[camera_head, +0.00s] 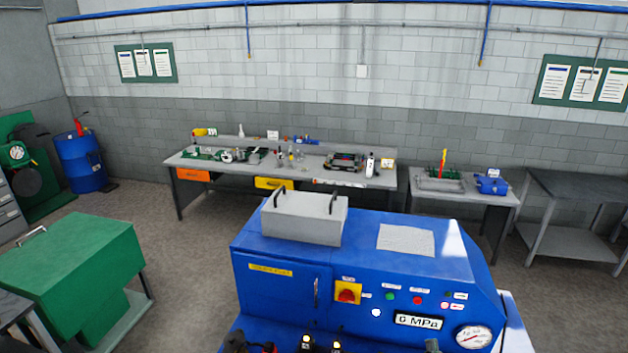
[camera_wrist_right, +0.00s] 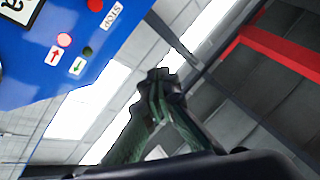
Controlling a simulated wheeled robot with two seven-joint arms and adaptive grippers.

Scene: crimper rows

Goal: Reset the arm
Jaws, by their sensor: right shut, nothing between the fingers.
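My right gripper (camera_wrist_right: 160,88) shows in the right wrist view, with its dark fingers together and nothing between them. It is in the air, apart from the blue crimping machine, whose front with buttons (camera_wrist_right: 65,40) fills the upper left of that view. In the head view the blue machine (camera_head: 283,290) stands in front of me, with a yellow and red switch (camera_head: 347,294), a display and a gauge (camera_head: 474,337). Only small dark parts show at the bottom edge there, and I cannot tell which belong to my gripper. My left gripper is not clearly seen.
A grey box with handles (camera_head: 303,222) and a paper sheet (camera_head: 406,240) lie on the machine. A green cabinet (camera_head: 75,262) stands at left. A long workbench (camera_head: 345,178), a smaller table (camera_head: 462,198) and a grey table (camera_head: 578,187) stand behind. Open floor lies between.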

